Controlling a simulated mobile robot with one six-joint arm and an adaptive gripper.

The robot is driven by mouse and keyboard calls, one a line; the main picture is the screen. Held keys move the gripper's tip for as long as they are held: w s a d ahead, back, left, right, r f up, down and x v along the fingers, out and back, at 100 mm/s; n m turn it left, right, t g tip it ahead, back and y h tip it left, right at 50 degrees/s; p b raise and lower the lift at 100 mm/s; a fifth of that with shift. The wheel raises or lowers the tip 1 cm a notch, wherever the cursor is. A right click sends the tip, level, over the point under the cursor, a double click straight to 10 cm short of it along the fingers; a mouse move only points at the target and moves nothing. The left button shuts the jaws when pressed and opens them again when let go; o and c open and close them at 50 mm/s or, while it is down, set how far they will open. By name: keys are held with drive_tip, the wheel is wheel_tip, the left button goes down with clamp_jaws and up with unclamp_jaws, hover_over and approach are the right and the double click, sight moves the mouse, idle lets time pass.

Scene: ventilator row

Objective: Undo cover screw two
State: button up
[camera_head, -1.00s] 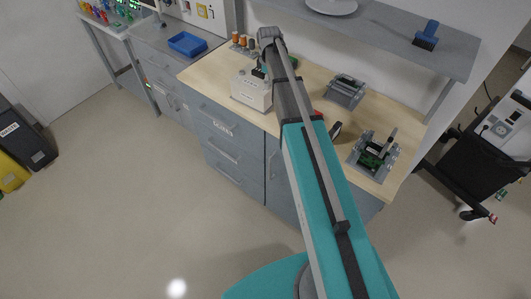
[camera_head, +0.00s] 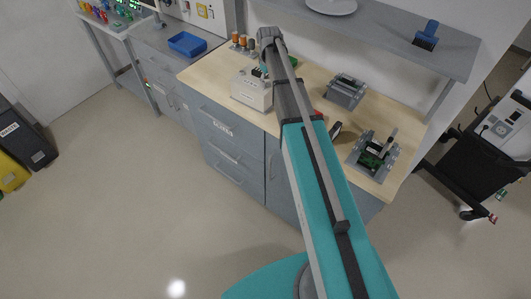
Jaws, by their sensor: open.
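My arm crosses the head view from the bottom to the back of the bench. Its far end is above the bench, near a white box (camera_head: 249,92) with dark and teal items at its top. My gripper cannot be made out; it seems hidden behind the arm. A grey unit (camera_head: 345,91) stands on the bench to the right of the arm. A grey fixture with a green circuit board (camera_head: 371,159) and an upright dark part stands at the bench's right end. Cover screw two is too small to pick out on either one.
The wooden bench top (camera_head: 318,76) has free room between the items. Orange and dark spools (camera_head: 243,43) stand at the back left. A dark round object (camera_head: 335,130) sits near the front edge. A shelf (camera_head: 385,28) with a blue brush (camera_head: 427,36) overhangs the back.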

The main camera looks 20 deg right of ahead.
sight(268, 83)
drive_tip(key=m, duration=1.1)
drive_tip(key=shift+r+p, duration=0.4)
wheel_tip(268, 83, up, 13)
drive_tip(key=p, duration=1.3)
drive_tip(key=s+a+f+n+b, duration=0.3)
drive_tip(key=s+a+f+b, duration=0.1)
drive_tip(key=s+f+b, duration=0.7)
drive_tip(key=s+a+f+n+b, duration=0.3)
drive_tip(key=s+a+f+b, duration=0.2)
drive_tip(key=s+f+b, duration=0.7)
drive_tip(key=s, duration=0.3)
drive_tip(key=shift+f+n, duration=0.15)
drive_tip(key=shift+n, duration=0.25)
